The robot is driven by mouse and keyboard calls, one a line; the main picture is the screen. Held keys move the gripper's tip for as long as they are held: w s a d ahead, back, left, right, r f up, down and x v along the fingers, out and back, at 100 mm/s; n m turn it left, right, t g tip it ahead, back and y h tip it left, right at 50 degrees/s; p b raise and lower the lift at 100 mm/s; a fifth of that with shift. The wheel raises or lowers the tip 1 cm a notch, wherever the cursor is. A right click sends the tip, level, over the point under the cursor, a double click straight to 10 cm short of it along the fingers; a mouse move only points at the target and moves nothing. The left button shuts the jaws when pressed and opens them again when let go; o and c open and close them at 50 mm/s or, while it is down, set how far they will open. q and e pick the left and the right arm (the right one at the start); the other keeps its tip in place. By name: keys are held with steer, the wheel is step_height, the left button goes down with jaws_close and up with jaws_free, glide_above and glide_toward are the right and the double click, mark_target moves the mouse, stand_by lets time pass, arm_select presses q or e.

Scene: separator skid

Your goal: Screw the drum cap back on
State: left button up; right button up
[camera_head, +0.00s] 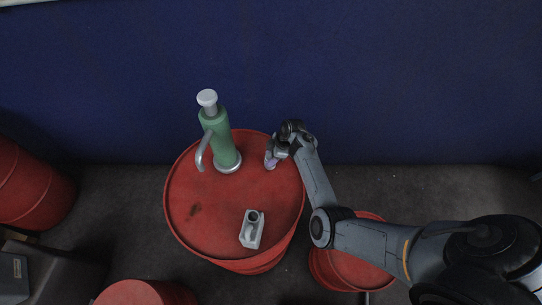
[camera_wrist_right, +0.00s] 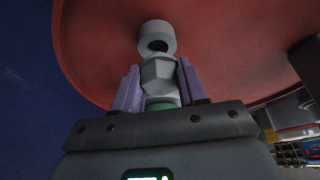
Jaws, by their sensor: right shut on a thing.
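The red drum (camera_head: 190,225) stands upright in the head view, and its top fills much of the wrist view (camera_wrist_right: 240,50). My right gripper (camera_head: 271,161) is over the far right part of the drum top, near the rim. In the wrist view its purple fingers (camera_wrist_right: 158,88) are shut on a pale grey faceted cap (camera_wrist_right: 158,75). A short white neck (camera_wrist_right: 156,30) with a dark opening is on the drum just beyond the cap. I cannot tell whether cap and neck touch. My left gripper is not in view.
A green hand pump (camera_head: 218,140) with a grey spout stands on the drum top, left of the gripper. A grey block (camera_head: 251,232) with a round hole lies near the front. Other red drums (camera_head: 340,265) stand around. A blue wall (camera_head: 400,80) is behind.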

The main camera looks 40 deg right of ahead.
steer(key=shift+f+b, duration=0.3)
steer(key=shift+f, duration=0.35)
stand_by(0.7)
steer(key=shift+f, duration=0.45)
steer(key=shift+f, duration=0.15)
stand_by(0.8)
stand_by(0.6)
steer(key=o, duration=1.6)
steer(key=shift+o, duration=0.2)
